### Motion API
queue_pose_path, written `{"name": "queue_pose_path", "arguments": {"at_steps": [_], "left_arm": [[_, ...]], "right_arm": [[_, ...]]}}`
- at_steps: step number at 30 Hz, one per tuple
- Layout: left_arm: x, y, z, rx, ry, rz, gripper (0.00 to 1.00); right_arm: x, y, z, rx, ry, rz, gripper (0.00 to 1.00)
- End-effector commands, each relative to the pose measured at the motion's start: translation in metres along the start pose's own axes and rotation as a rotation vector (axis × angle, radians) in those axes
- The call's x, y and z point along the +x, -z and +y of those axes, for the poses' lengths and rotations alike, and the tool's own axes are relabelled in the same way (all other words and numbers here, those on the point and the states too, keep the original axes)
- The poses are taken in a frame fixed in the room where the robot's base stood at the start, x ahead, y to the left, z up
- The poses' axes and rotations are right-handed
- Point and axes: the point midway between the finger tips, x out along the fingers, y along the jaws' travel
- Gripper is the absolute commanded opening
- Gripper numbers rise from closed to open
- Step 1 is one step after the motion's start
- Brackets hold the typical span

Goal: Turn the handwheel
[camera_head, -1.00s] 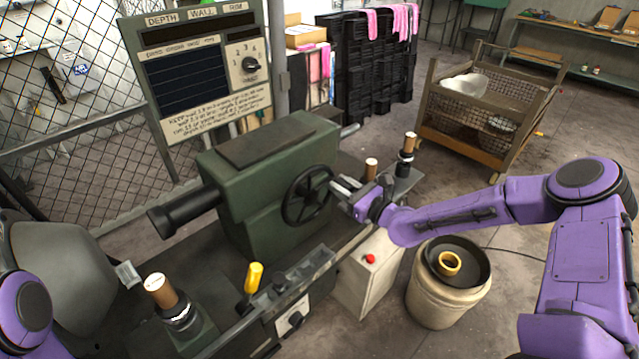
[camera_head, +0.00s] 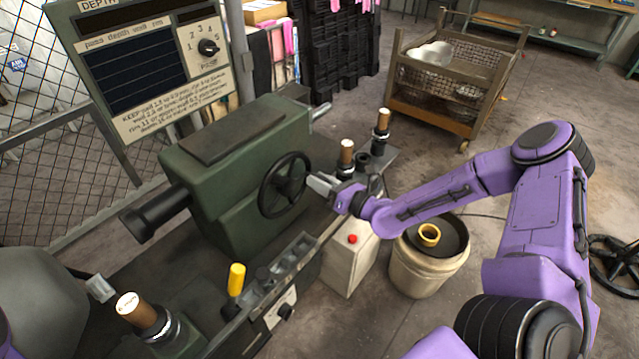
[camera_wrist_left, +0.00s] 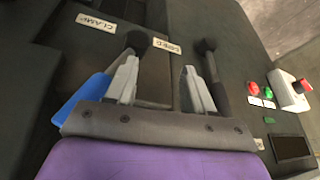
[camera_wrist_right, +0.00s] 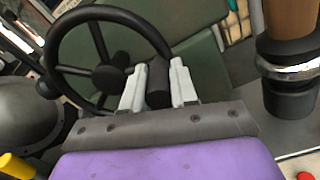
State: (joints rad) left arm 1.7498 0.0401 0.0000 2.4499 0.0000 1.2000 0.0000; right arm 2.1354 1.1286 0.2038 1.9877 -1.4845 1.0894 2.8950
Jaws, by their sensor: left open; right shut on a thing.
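The black handwheel (camera_head: 285,185) is on the front of the green machine in the head view. It fills the upper left of the right wrist view (camera_wrist_right: 72,70). My right gripper (camera_head: 318,184) is at its right side. In the right wrist view, my right gripper (camera_wrist_right: 158,82) is shut on the wheel's dark handle (camera_wrist_right: 158,86), with one pale finger on each side. My left gripper (camera_wrist_left: 162,85) is open and empty in the left wrist view, over a dark panel with two black-knobbed levers. Its fingers are out of the head view.
A yellow-handled lever (camera_head: 236,280) and a control box with a red button (camera_head: 352,239) stand near the wheel. Wooden-topped tools (camera_head: 346,158) stand right of it. A bucket (camera_head: 420,272) is on the floor. A red button (camera_wrist_left: 303,86) is right of the left gripper.

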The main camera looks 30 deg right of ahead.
Motion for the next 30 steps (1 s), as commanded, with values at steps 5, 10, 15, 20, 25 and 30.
{"name": "queue_pose_path", "arguments": {"at_steps": [5,10,15,20,25,30], "left_arm": [[0.001,0.0,0.0,0.0,0.0,0.0,0.53],[0.001,0.0,0.0,0.0,0.0,0.0,0.53],[0.001,0.0,0.0,0.0,0.0,0.0,0.53],[0.001,0.0,0.0,0.0,0.0,0.0,0.53],[0.001,0.0,0.0,0.0,0.0,0.0,0.53],[-0.005,0.002,0.0,0.0,0.0,0.0,0.53]], "right_arm": [[0.0,0.001,0.001,0.013,-0.004,0.001,0.0],[-0.001,0.001,0.001,0.014,-0.003,0.001,0.0],[-0.001,0.001,0.001,0.014,-0.002,0.002,0.37],[-0.002,0.001,-0.001,0.014,0.001,0.001,0.53],[-0.002,0.001,-0.001,0.013,0.003,0.0,0.53],[-0.023,-0.003,-0.001,0.015,0.006,-0.003,0.53]]}}
